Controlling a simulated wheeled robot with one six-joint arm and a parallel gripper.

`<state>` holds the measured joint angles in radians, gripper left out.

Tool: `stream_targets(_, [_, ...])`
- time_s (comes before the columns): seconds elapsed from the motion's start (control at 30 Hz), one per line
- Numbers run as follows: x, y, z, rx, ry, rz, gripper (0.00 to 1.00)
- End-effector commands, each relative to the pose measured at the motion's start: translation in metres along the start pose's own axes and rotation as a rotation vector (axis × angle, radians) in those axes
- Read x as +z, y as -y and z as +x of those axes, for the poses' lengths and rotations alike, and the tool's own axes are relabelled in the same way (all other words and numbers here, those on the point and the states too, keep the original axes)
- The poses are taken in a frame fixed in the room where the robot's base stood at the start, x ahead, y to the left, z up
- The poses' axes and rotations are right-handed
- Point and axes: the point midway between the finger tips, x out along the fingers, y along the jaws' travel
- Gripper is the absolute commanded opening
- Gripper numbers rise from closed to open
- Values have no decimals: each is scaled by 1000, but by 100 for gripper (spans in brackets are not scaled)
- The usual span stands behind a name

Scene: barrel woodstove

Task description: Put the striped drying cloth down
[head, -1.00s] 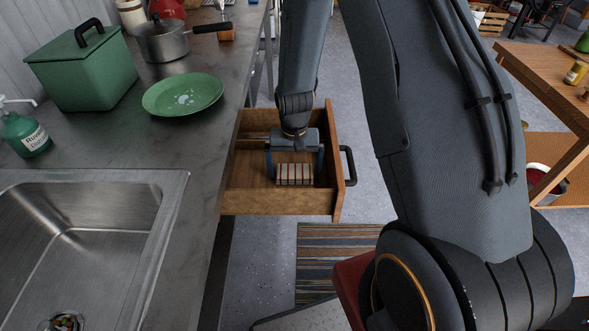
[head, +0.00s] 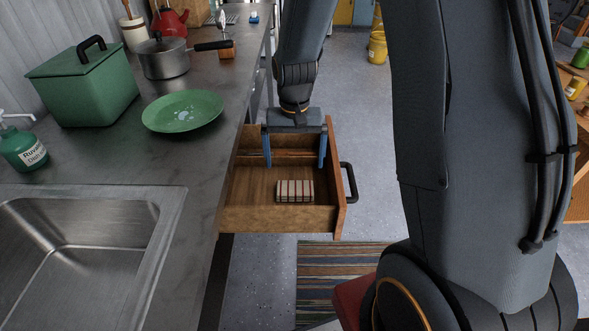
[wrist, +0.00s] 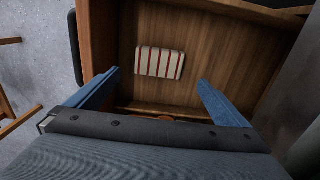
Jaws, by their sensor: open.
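The striped drying cloth (head: 295,190) is a small folded bundle, white with red and dark stripes. It lies on the floor of the open wooden drawer (head: 250,216). In the wrist view the cloth (wrist: 160,63) lies flat on the drawer bottom, ahead of my fingers and apart from them. My gripper (head: 295,163) is above the drawer, behind the cloth in the head view, with its two blue fingers spread wide and nothing between them. The fingers also show in the wrist view (wrist: 160,82).
The drawer sticks out from under the metal counter (head: 120,160), its black handle (head: 349,182) on the right. On the counter are a sink (head: 80,250), a green plate (head: 184,110), a green bin (head: 85,85) and a pot (head: 163,58). A striped rug (head: 340,275) lies on the floor.

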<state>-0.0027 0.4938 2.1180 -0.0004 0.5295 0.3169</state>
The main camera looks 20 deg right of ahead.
Motion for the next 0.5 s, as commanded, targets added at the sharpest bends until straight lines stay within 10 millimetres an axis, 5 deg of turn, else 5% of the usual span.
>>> stream_targets(0.23, [19,-6,-24,-2,-4,-36,100])
stream_targets(0.5, [106,-34,-67,-6,-16,-204,100])
